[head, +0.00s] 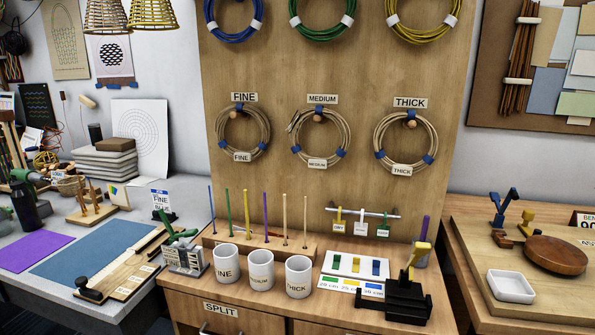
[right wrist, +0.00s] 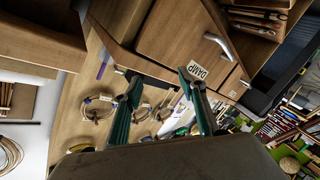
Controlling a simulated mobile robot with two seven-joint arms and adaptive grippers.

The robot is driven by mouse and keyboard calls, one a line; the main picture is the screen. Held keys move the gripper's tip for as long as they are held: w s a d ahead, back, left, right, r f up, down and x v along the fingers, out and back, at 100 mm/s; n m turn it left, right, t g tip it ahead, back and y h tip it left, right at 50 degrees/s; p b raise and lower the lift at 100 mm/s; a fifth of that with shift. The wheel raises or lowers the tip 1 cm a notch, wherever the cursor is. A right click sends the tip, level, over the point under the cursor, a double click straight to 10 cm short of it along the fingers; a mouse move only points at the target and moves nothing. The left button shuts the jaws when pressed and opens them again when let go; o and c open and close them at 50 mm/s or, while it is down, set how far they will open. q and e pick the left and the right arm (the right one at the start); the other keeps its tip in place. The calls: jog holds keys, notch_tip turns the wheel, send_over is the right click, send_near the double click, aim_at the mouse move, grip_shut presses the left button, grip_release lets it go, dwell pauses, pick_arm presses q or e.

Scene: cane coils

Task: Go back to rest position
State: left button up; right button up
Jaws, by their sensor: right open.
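My right gripper (right wrist: 160,78) shows in the right wrist view, its two green-padded fingers spread apart with nothing between them. It does not show in the head view. My left gripper is in neither view. In the head view, three cane coils with blue ties hang on the wooden board (head: 350,210): the fine coil (head: 219,139), the medium coil (head: 346,140) and the thick coil (head: 431,133), each below its matching label. Coils also show in the right wrist view, small and turned on their side.
White cups (head: 225,270) and a rod stand (head: 265,245) stand on the middle bench, beside a black-based tool (head: 405,300). The left table (head: 55,288) holds mats and tools. The right bench (head: 463,225) carries a white tray (head: 511,285) and a round wooden block (head: 556,255).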

jog(key=s+f+m+g+h, duration=0.2)
jog(key=s+f+g, duration=0.4)
jog(key=s+f, duration=1.15)
jog(key=a+m+t, duration=0.1)
jog(key=a+m, duration=0.4)
jog(key=a, duration=0.8)
jog(key=shift+w+a+r+m, duration=0.15)
jog(key=shift+w+r+m, duration=0.15)
jog(key=shift+w, duration=0.15)
